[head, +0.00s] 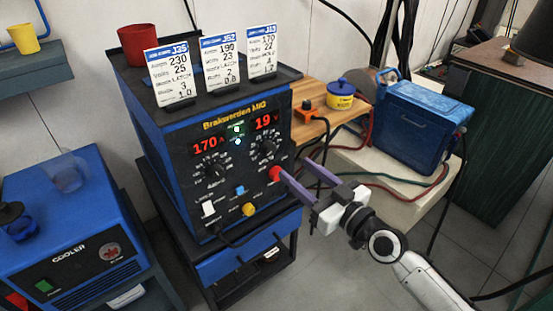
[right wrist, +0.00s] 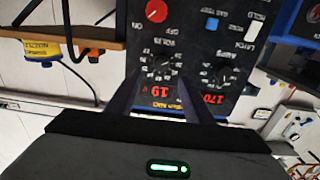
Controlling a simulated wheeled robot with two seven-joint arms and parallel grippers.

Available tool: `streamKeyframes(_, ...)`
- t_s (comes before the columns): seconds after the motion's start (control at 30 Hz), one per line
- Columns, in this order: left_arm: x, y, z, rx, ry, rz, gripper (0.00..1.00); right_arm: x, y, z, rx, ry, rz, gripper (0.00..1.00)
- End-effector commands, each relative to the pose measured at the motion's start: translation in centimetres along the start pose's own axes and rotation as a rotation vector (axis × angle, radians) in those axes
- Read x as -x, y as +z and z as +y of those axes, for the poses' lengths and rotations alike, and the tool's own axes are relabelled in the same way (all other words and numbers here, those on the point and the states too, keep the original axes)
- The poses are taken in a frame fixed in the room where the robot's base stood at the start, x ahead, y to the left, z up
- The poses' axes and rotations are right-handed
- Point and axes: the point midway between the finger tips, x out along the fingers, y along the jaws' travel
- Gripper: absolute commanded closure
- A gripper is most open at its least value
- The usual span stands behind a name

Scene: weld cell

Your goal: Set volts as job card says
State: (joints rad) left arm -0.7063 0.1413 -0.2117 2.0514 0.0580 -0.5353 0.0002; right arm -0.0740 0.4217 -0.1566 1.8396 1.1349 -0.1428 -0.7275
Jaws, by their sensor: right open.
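The blue and black welder (head: 205,130) shows red digits, 170 on the amps display (head: 205,145) and 19 on the volts display (head: 263,122). The black volts knob (head: 268,148) is below the 19; the amps knob (head: 215,170) is to its left. Three job cards stand on top: J35 (head: 170,75) with 25 volts, J52 (head: 225,60) with 23, J13 (head: 262,50) with 22. My right gripper (head: 294,170) is open and empty at the panel's right side. In the right wrist view its fingers point at the volts knob (right wrist: 163,65), apparently without gripping it. My left gripper is not in view.
A red knob (head: 275,174) lies close to my right fingers. A white switch (head: 208,209), blue button (head: 240,190) and yellow socket (head: 248,209) are lower on the panel. A red cup (head: 138,45) stands on top. The cooler (head: 75,240) is at left, a blue toolbox (head: 415,125) at right.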

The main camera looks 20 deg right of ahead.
Motion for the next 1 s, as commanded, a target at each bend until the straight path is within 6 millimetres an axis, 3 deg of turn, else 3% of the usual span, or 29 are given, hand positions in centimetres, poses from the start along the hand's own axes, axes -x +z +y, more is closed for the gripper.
streamKeyframes(0.3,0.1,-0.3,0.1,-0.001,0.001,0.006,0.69,-5.9,-0.1,-0.2,-0.005,-0.002,0.0,0.53)
streamKeyframes(0.5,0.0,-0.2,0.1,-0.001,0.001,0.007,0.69,-8.4,0.1,-0.2,-0.005,-0.002,-0.002,0.53)
streamKeyframes(0.9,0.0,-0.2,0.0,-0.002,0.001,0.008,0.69,-9.2,0.1,-0.2,-0.003,-0.003,-0.004,0.53)
streamKeyframes(1.0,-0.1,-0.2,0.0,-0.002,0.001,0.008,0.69,-9.1,0.1,-0.2,-0.003,-0.003,-0.004,0.7)
